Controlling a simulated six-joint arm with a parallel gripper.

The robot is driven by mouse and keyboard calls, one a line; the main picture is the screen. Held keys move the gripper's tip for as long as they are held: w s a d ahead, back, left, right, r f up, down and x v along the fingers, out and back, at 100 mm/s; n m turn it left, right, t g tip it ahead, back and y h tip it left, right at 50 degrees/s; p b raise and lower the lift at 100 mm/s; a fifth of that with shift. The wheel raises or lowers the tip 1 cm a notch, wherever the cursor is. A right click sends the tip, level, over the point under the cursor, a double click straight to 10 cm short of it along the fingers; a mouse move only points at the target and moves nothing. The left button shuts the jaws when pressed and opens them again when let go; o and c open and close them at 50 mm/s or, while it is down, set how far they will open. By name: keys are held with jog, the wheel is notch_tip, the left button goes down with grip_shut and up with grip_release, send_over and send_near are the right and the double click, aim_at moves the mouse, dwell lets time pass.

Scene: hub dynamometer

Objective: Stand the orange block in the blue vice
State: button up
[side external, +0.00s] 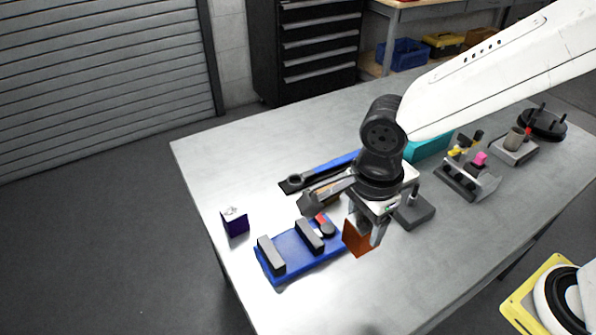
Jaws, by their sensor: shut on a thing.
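The blue vice (278,280) lies on the grey table near its front left part. It has a blue base, two dark grey jaw bars with a gap between them, and a red-and-black part at its far right end. My gripper (367,228) is to the right of the vice and points down. It is shut on the orange block (356,239), whose brown-orange face shows below and between the fingers. The block appears held above the table, apart from the vice jaws. My wrist hides part of the table behind it.
A dark purple box (235,222) stands left of the vice near the table edge. A long blue-and-black tool (315,173) lies behind. A grey block with a post (414,211) and a fixture with coloured parts (468,176) stand to the right. The front table area is clear.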

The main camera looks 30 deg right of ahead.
jog(key=w+a+f, duration=0.4)
jog(key=w, duration=0.4)
send_near(291, 250)
jog(key=shift+s+d+f, duration=0.15)
jog(key=shift+s+f, duration=0.05)
dwell(0.5)
jog(key=shift+w+f, duration=0.2)
jog(key=shift+f, duration=1.65)
jog(key=shift+f, duration=0.15)
